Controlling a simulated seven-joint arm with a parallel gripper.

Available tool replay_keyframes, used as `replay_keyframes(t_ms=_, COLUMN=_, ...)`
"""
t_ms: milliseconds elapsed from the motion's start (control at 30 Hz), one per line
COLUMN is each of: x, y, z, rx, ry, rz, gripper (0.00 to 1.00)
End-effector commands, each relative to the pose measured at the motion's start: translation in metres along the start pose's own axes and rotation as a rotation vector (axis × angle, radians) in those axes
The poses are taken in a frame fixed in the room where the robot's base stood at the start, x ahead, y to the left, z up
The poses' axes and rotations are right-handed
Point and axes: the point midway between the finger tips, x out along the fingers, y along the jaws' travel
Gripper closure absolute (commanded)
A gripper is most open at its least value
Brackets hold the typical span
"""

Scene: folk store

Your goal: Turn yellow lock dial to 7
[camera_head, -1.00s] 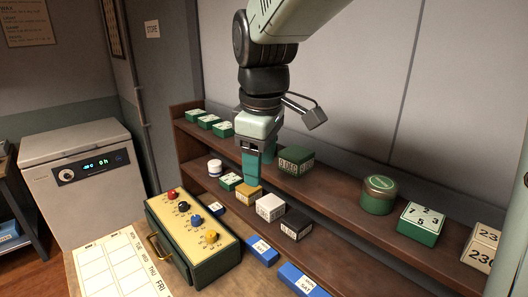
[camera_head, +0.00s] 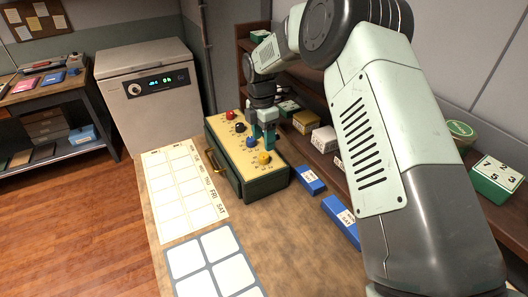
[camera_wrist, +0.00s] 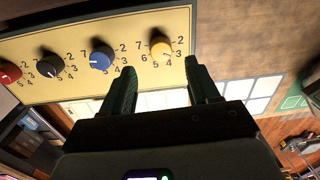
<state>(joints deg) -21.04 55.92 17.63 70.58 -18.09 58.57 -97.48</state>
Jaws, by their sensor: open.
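The yellow dial (camera_head: 264,158) is the nearest of the knobs on the cream top panel of a dark green lock box (camera_head: 264,185). In the wrist view the yellow dial (camera_wrist: 160,46) sits inside a ring of printed numbers, with 7 at its upper left and 2 at its upper right. I cannot read its pointer surely. My gripper (camera_head: 263,133) is above the box, near the blue dial (camera_head: 252,141) and yellow dial. In the wrist view its fingers (camera_wrist: 162,70) are apart and empty, with the yellow dial beyond the tips, roughly between them, not touched.
Black (camera_head: 239,127) and red (camera_head: 230,115) dials share the panel. A brass handle (camera_head: 211,161) is on the box's left side. Blue boxes (camera_head: 311,180) lie to its right, before a brown shelf with small boxes. A weekday chart (camera_head: 185,190) lies left on the table.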

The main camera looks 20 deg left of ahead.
Motion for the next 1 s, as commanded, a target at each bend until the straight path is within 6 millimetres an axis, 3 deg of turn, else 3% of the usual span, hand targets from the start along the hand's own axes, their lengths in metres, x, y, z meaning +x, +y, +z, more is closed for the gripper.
replay_keyframes(t_ms=333, x=0.052, y=-0.001, z=-0.001, rx=0.002, ry=0.002, rz=-0.002, gripper=0.40)
replay_keyframes(t_ms=733, x=0.061, y=-0.001, z=-0.001, rx=0.003, ry=0.001, rz=-0.001, gripper=0.40)
replay_keyframes(t_ms=1000, x=0.061, y=-0.001, z=0.000, rx=0.003, ry=0.001, rz=-0.001, gripper=0.81)
